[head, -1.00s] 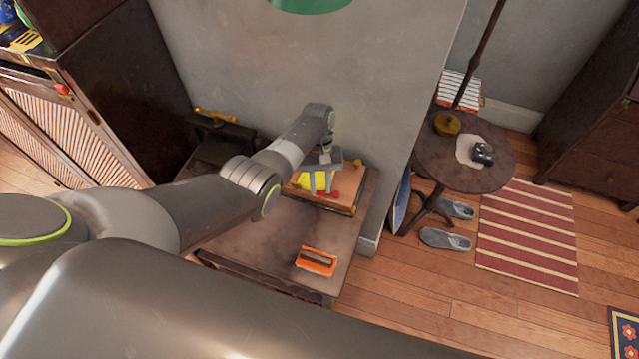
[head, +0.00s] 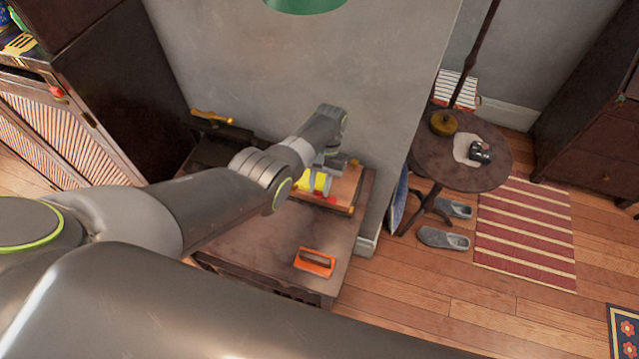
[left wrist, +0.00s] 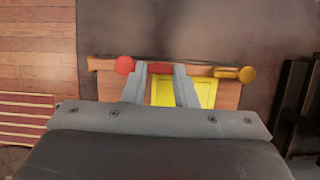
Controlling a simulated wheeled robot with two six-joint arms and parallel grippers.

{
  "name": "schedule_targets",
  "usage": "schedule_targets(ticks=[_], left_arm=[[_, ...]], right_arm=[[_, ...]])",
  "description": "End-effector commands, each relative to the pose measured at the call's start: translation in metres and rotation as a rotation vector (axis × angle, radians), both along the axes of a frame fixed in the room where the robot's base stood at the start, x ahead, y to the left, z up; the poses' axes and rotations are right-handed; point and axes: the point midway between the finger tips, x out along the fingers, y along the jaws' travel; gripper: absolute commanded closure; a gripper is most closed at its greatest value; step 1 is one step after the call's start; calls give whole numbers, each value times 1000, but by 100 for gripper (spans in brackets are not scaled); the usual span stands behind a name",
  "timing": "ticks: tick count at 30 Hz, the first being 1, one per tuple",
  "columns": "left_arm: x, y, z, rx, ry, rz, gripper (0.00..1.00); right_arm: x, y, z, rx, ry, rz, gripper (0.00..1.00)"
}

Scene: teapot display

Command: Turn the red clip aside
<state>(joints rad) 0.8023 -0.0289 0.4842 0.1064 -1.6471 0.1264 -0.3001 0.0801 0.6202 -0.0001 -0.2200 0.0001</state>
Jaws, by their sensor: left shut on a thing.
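The red clip (left wrist: 157,69) is a short red bar with a round red end (left wrist: 124,65) in the left wrist view. My left gripper (left wrist: 160,72) is shut on the bar, one finger at each side, with the round end outside the left finger. In the head view a red part of the clip (head: 329,198) shows beside a yellow panel (head: 316,182), close to my left gripper (head: 326,176); the rest is hidden. My right gripper is out of view.
The grey wall (head: 290,75) stands close behind. A round table (head: 462,160) is to the right.

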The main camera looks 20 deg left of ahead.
Motion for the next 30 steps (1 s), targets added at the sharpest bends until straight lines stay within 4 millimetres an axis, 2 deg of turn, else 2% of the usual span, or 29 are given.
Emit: schedule_targets(ticks=[7, 8, 12, 23, 26, 30], left_arm=[[1, 0, 1, 0, -4, -1, 97], [1, 0, 1, 0, -4, -1, 72], [1, 0, 1, 1, -3, 0, 54], [3, 0, 4, 0, -3, 0, 53], [7, 0, 16, 0, -4, 1, 53], [19, -1, 42, 0, -7, 0, 53]], right_arm=[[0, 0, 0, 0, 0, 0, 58], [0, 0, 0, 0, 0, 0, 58], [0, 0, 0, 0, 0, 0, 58], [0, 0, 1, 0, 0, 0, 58], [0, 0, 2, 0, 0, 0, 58], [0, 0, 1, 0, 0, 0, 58]])
